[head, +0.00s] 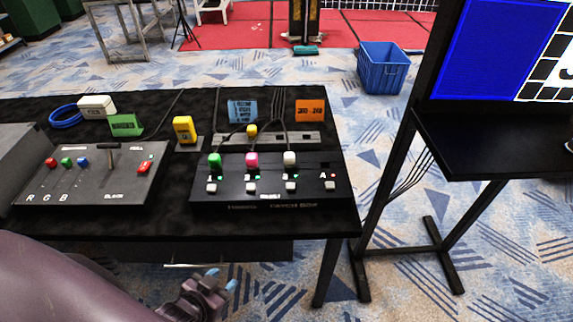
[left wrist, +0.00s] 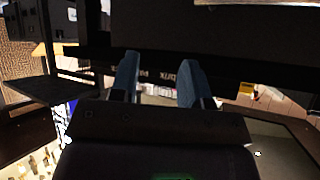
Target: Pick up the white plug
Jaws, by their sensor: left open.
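The white plug (head: 290,158) stands upright in the black patch box (head: 270,190) on the table in the head view, with a dark cable rising from it. To its left on the same box are a pink plug (head: 252,160) and a green plug (head: 215,160). My left gripper (head: 221,279) is in front of and below the table's front edge, well apart from the plug. Its two blue fingers are spread and empty, also in the left wrist view (left wrist: 160,82). The white plug cannot be made out in the left wrist view. My right gripper does not show.
A yellow plug (head: 252,130) sits on a grey strip (head: 290,139) behind the box. An RGB control panel (head: 95,185) is at left. The black table's front edge (head: 200,228) lies above my gripper. A monitor stand (head: 385,190) is at right.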

